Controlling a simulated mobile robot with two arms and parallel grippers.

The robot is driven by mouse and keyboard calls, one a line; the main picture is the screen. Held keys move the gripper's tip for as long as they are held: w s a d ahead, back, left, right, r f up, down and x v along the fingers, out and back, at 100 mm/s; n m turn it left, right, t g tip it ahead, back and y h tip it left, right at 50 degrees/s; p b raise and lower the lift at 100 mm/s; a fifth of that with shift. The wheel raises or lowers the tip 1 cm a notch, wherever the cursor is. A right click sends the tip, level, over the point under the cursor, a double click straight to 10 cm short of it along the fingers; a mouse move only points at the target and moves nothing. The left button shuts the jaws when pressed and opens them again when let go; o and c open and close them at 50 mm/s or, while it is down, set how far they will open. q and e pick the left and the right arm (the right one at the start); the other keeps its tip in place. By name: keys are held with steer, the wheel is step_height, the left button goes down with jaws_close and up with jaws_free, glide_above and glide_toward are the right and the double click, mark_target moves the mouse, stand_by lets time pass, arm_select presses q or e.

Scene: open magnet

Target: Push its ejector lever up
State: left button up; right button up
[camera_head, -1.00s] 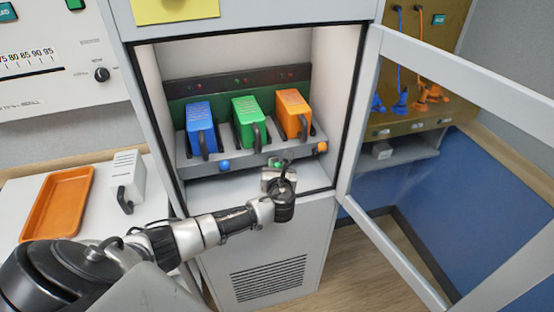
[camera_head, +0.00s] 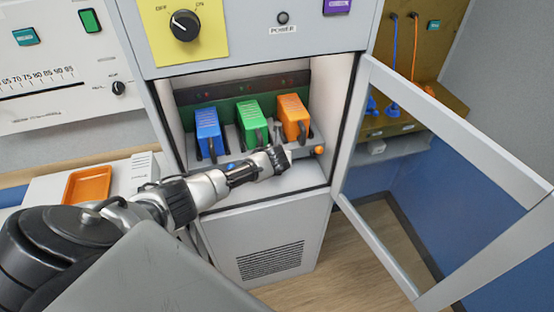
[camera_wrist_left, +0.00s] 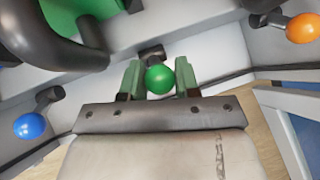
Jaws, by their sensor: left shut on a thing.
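A green module (camera_head: 250,113) sits in the open cabinet between a blue module (camera_head: 208,124) and an orange module (camera_head: 292,110). My left gripper (camera_wrist_left: 158,82) is shut on the green ball (camera_wrist_left: 160,78) of the ejector lever below the green module, with a finger on each side. The green module's dark handle (camera_wrist_left: 50,45) shows close by in the wrist view. In the head view my left arm hides the green ball. The blue ball (camera_wrist_left: 29,125) and the orange ball (camera_wrist_left: 302,28) of the other levers stand clear on either side. My right gripper is not in view.
The glass cabinet door (camera_head: 440,170) stands open to the right. An orange tray (camera_head: 88,184) and a white module (camera_head: 141,170) are on the left counter. A yellow panel with a knob (camera_head: 184,25) is above the cabinet opening.

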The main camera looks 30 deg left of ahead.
arm_select(q)
steer(key=shift+w+a+r, duration=0.1)
steer(key=shift+r, duration=0.05)
stand_by(0.4)
steer(key=o, duration=0.9)
steer(key=shift+s+d+r, duration=0.2)
steer(key=shift+s+r, duration=0.15)
steer(key=b+v, duration=0.1)
steer(key=v, duration=0.8)
steer(key=shift+r+b, duration=0.3)
steer(key=shift+b, duration=0.05)
